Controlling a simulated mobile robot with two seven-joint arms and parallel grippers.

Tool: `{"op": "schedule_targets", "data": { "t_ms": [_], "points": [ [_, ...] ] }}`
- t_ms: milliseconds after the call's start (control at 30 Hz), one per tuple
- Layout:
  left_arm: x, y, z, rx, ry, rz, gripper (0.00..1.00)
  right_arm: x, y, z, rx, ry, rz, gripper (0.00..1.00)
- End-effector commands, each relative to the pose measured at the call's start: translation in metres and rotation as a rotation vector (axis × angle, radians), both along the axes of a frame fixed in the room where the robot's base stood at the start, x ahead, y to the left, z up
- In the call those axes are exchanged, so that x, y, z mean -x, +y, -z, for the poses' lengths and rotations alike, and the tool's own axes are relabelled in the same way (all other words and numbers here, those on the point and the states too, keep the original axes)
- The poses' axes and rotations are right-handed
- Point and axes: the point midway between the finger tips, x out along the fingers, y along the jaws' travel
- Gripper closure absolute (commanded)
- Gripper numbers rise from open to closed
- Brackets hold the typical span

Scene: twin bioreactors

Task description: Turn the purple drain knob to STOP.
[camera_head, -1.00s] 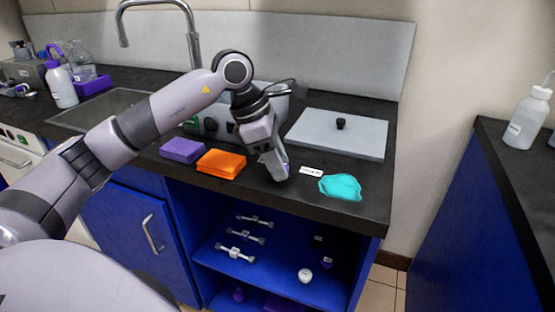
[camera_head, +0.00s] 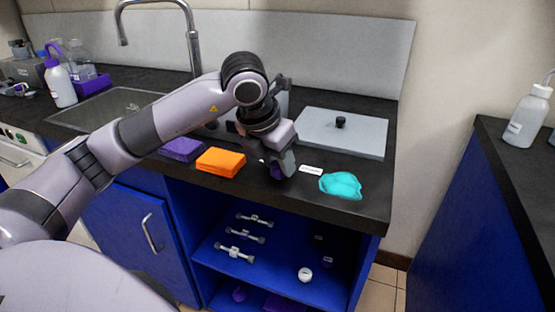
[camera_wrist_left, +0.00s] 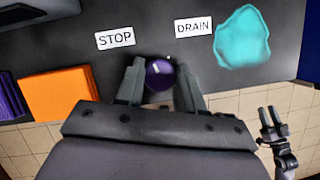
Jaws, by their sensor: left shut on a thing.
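The purple knob (camera_wrist_left: 159,74) is round and sits between my left gripper's fingers in the left wrist view. A small pale mark shows at its upper right edge. My left gripper (camera_wrist_left: 160,88) is shut on the knob at the counter's front; in the head view the gripper (camera_head: 283,170) hides most of the knob (camera_head: 276,171). The white STOP label (camera_wrist_left: 115,37) lies up and left of the knob, and the white DRAIN label (camera_wrist_left: 193,26) up and right. My right gripper (camera_wrist_left: 270,117) shows small at the wrist view's right, apart from the knob, its fingers seemingly spread.
An orange cloth stack (camera_head: 221,161) and a purple one (camera_head: 182,149) lie left of the gripper. A crumpled turquoise cloth (camera_head: 341,186) lies to its right. A grey plate with a black knob (camera_head: 340,138) is behind. Open shelves (camera_head: 280,260) are below the counter.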

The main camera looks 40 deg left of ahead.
Motion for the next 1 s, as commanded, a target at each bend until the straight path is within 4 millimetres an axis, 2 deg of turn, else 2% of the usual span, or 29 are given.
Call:
{"op": "schedule_targets", "data": {
  "t_ms": [500, 1000],
  "points": [
    [-0.0002, -0.0021, -0.0004, 0.0, 0.001, -0.405, 0.93, 0.0004, 0.0001, 0.004, 0.0, 0.001, 0.0, 0.57],
    [-0.0002, -0.0021, -0.0001, 0.001, 0.002, -0.527, 0.93, 0.0013, 0.0002, 0.0051, -0.001, 0.002, 0.0, 0.57]
  ]
}}
